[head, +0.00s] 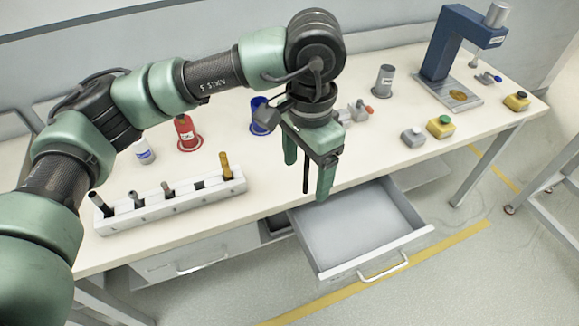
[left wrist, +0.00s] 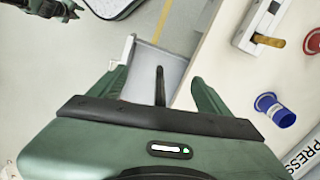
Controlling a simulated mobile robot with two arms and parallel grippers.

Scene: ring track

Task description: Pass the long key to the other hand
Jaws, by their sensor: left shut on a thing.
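My left gripper (head: 307,178) hangs over the front edge of the table, above the open drawer, fingers pointing down. It is shut on the long key (head: 305,170), a slim dark rod. In the left wrist view the rod (left wrist: 160,85) shows between the two fingers; the grasped end is hidden behind the palm. My right gripper (left wrist: 66,12) is partly in the top left of the left wrist view, apart from the key. Its jaws are too small and cut off to read. It does not show in the head view.
A white rack (head: 170,205) holds several upright pieces, one with a yellow handle (head: 225,163). An open drawer (head: 350,230) juts out below. On the table stand a red can (head: 187,132), a blue cup (head: 263,115), a grey cylinder (head: 384,80) and a blue press (head: 445,50).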

